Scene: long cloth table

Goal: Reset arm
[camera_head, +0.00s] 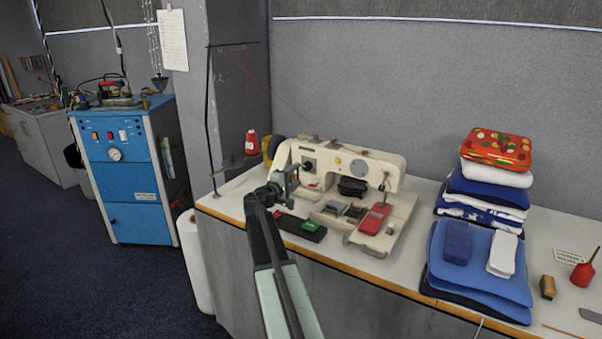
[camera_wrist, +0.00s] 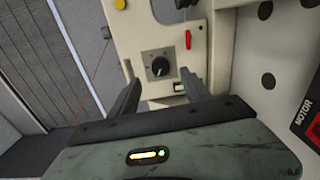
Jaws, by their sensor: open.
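My gripper (camera_head: 284,180) is raised at the end of my extended arm, in front of the left end of the cream sewing machine (camera_head: 340,163). In the wrist view my gripper (camera_wrist: 165,90) has its two dark fingers spread apart with nothing between them. Behind the fingers stands the cream machine body (camera_wrist: 198,55) with a dark knob and a small red lever. I cannot tell whether the fingers touch the machine.
The table's front edge (camera_head: 330,278) runs below my arm. A blue cabinet (camera_head: 130,170) stands at the left. Dark floor (camera_head: 110,280) lies open in front of it.

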